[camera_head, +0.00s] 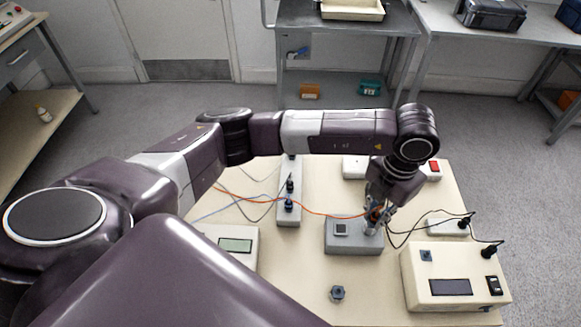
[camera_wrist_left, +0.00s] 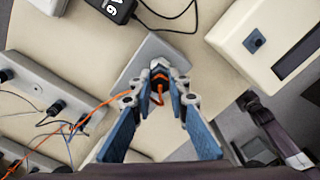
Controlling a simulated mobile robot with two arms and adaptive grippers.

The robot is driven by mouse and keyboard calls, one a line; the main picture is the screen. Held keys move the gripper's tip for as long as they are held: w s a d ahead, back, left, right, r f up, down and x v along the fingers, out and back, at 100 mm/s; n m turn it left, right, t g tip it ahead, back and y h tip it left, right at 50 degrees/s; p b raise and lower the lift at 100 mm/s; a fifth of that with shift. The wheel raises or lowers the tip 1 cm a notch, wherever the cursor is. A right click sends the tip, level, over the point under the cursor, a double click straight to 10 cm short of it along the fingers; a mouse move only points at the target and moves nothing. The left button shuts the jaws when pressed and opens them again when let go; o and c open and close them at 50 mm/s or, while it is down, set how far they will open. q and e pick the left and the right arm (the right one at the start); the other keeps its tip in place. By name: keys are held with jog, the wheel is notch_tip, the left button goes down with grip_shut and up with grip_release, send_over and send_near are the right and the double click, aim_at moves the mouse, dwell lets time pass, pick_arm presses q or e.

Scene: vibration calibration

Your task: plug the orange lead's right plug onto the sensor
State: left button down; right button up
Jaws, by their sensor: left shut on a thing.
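My left gripper (camera_head: 373,222) reaches down over the right part of a grey block (camera_head: 345,249) on the table. In the left wrist view, the gripper (camera_wrist_left: 158,82) is shut on the dark plug (camera_wrist_left: 157,91) of the orange lead, at the grey block (camera_wrist_left: 150,50). The orange lead (camera_head: 300,209) runs left from the gripper toward a grey strip; it also shows in the left wrist view (camera_wrist_left: 105,104). The sensor is hard to make out between the fingertips, and I cannot tell whether the plug touches it. My right gripper is not in view.
A grey strip (camera_head: 289,212) with dark plugs stands left of the block. A cream box (camera_head: 455,273) with a dark display stands at right, and another box (camera_head: 239,243) at left. A small dark hexagonal part (camera_head: 337,293) lies in front, with bare tabletop around it.

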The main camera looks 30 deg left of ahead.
pick_arm(q)
jog(key=shift+m+b, duration=2.5)
jog(key=shift+m, duration=0.7)
jog(key=shift+a+m+b, duration=0.1)
jog(key=shift+m+b, duration=0.2)
jog(key=shift+m+b, duration=0.35)
jog(key=shift+m, duration=0.15)
jog(key=c, duration=1.8)
grip_release()
jog(key=shift+o, duration=0.2)
jog(key=shift+r, duration=0.1)
